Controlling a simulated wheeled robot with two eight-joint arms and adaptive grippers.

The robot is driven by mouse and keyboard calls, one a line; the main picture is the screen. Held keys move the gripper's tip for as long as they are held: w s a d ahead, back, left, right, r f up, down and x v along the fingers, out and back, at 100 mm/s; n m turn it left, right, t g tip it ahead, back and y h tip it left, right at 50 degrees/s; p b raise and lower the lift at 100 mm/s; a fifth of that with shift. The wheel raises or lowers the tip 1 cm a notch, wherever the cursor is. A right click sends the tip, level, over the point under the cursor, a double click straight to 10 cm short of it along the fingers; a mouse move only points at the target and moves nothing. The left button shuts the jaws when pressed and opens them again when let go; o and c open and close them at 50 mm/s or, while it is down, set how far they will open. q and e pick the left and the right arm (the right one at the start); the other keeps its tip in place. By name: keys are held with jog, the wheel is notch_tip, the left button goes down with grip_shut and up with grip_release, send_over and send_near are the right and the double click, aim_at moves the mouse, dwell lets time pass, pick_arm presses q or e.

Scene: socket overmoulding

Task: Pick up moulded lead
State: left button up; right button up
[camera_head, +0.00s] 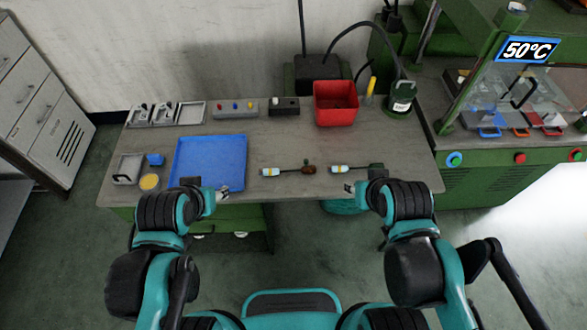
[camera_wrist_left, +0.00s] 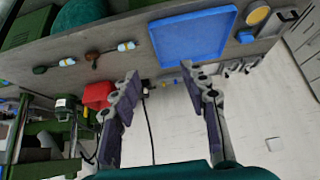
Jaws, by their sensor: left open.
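Two short lead-like pieces lie on the grey bench, each with a pale blue and white end banded in yellow and a thin dark shaft. The left piece (camera_head: 272,172) ends in a brown lump; the right piece (camera_head: 340,169) has its dark end near my right wrist. I cannot tell which is the moulded lead. Both also show in the left wrist view, as one piece (camera_wrist_left: 67,62) and another (camera_wrist_left: 125,46). My left gripper (camera_head: 223,192) is over the front edge of the blue tray, open and empty in the wrist view (camera_wrist_left: 158,78). My right gripper (camera_head: 348,188) is at the bench's front edge, its fingers too small to read.
The blue tray (camera_head: 209,163) is empty. A red bin (camera_head: 335,103) and a dark green device (camera_head: 398,100) stand at the back right. Grey holders (camera_head: 166,114) and a button box (camera_head: 235,108) line the back. A green machine showing 50°C (camera_head: 528,49) stands right.

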pick_arm(q)
jog(key=shift+w, duration=0.1)
dwell(0.4)
jog(key=m+g+b, duration=0.5)
jog(key=m+g, duration=0.2)
jog(key=m, duration=1.1)
send_over(274, 170)
jog(key=f, duration=1.7)
jog(key=shift+w+a+f, duration=0.2)
jog(key=shift+w+f, duration=0.1)
jog(key=shift+f, duration=0.1)
notch_tip(274, 170, down, 3)
jog(key=shift+r+b, duration=0.2)
jog(key=shift+b, duration=0.4)
jog(key=f, duration=0.2)
jog(key=f+b, duration=0.2)
jog(key=f, duration=0.1)
jog(key=shift+s+d+f, duration=0.2)
jog(key=shift+s+f, duration=0.05)
jog(key=shift+f, duration=0.05)
jog(key=shift+r, duration=0.1)
